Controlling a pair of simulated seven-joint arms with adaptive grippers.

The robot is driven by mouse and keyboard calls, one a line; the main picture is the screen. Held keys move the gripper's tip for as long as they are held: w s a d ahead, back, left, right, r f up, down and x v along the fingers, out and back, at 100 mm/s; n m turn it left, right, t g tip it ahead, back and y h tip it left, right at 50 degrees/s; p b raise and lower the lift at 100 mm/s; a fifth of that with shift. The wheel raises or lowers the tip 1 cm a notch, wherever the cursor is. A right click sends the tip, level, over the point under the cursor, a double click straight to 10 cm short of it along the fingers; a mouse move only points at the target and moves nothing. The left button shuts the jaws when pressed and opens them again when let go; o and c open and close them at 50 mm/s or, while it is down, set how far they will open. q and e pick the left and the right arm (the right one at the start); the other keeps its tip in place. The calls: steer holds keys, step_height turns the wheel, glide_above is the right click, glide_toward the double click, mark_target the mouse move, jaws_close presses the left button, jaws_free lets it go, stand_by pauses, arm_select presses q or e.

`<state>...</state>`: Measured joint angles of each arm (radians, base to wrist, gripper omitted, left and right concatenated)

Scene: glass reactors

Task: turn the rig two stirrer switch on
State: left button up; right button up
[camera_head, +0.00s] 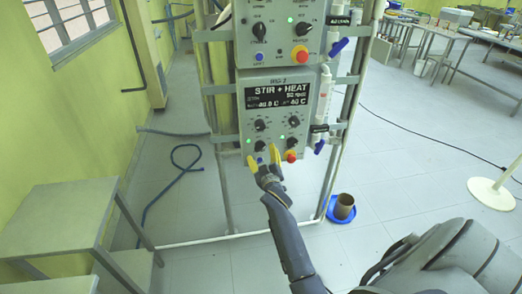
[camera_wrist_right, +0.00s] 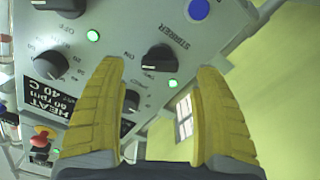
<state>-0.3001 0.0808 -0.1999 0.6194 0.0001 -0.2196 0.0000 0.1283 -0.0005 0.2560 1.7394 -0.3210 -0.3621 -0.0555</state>
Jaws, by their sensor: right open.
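The rig two panel (camera_head: 275,110) is a grey box marked RIG-2. In the head view the switch (camera_head: 260,146) is at the panel's lower left. My right gripper (camera_head: 263,158) is open at the panel's lower edge. Its yellow fingers (camera_wrist_right: 160,70) lie on either side of the switch in the wrist view; contact cannot be told. My left gripper is out of view.
A blue button (camera_head: 260,160) and a red-yellow button (camera_head: 291,156) sit low on the panel. Another control panel (camera_head: 280,30) is above. Blue-handled valves (camera_head: 320,146) stand at the right. A brown cup in a blue dish (camera_head: 341,210) is on the floor.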

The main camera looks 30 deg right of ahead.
steer(key=v, duration=0.7)
steer(key=shift+s, duration=0.15)
steer(key=a+f+g+y, duration=0.1)
steer(key=a+f+y, duration=0.15)
steer(key=f, duration=0.75)
steer(key=a+f+g+y, duration=0.15)
steer(key=a+f, duration=0.25)
steer(key=f, duration=0.6)
steer(key=s+a+f+g+y, duration=0.15)
steer(key=s+f, duration=0.25)
steer(key=f, duration=0.4)
steer(key=s+a+f+n+g, duration=0.1)
steer(key=s+a+f+g, duration=0.2)
steer(key=f, duration=0.4)
steer(key=s+a+f+y, duration=0.1)
steer(key=s+a+f, duration=0.1)
steer(key=s+f, duration=0.45)
steer(key=s+a+f+g, duration=0.2)
steer(key=s+f+g, duration=0.1)
steer(key=s+f, duration=0.8)
steer(key=s+f+g, duration=0.2)
steer(key=s+f, duration=0.3)
steer(key=s, duration=1)
steer(key=s+d+f+n+g, duration=0.1)
steer(key=s+f+g, duration=0.2)
steer(key=s, duration=1.3)
step_height(320, 180, down, 2)
steer(key=shift+d+f, duration=0.15)
steer(key=shift+d, duration=0.15)
